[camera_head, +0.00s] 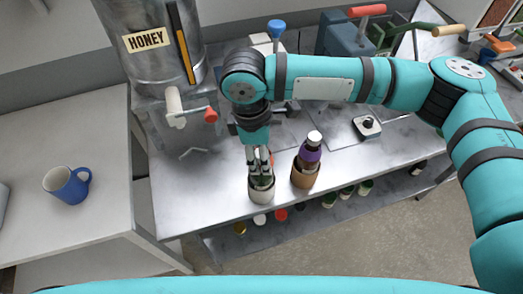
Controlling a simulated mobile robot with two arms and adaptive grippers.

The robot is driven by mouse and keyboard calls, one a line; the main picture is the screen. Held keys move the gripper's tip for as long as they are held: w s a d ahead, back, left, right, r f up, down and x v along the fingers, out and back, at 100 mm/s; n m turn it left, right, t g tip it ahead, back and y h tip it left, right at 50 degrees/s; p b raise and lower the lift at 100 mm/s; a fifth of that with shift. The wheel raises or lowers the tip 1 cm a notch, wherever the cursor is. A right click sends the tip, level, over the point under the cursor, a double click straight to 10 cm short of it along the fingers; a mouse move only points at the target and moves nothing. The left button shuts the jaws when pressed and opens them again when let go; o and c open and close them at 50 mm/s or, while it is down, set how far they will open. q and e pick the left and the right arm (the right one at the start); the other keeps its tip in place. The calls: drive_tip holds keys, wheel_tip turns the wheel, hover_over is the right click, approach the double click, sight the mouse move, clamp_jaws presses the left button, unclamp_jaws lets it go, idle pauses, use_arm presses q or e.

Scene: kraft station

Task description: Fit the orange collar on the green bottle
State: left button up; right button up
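A small patch of orange (271,158) shows beside the fingers and may be the orange collar. What the fingers hold, if anything, is too small and covered to tell. I cannot make out a green bottle for sure; one in the pale holder would be hidden by the gripper. My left gripper is not in view.
A honey tank (150,62) with a tap stands behind left. Several bottles line the lower shelf. A blue mug (66,186) sits on the left table (60,130).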

drive_tip(key=o, duration=0.8)
drive_tip(key=shift+o, duration=0.4)
drive_tip(key=o, duration=0.4)
drive_tip(key=shift+o, duration=0.2)
drive_tip(key=shift+r, duration=0.1)
drive_tip(key=shift+r+p, duration=1.4)
drive_tip(key=shift+p, duration=0.75)
drive_tip(key=shift+r, duration=0.1)
